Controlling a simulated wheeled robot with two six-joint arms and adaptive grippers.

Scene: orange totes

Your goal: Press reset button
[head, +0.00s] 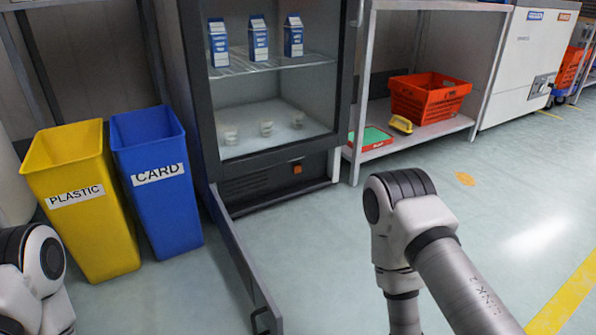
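A small orange-red square button (297,169) sits on the dark lower front panel of the fridge (262,180), right of a vent grille. It looks like the reset button, but no label is readable. Only links of my two arms show, at the lower left and right of centre. Neither gripper is in view, so their fingers and any contents are hidden.
Blue-and-white cartons (258,38) and small white cups (266,128) stand on the fridge shelves. A yellow plastic bin (85,200) and a blue card bin (158,190) stand left. An orange tote (430,98) sits on the right shelf.

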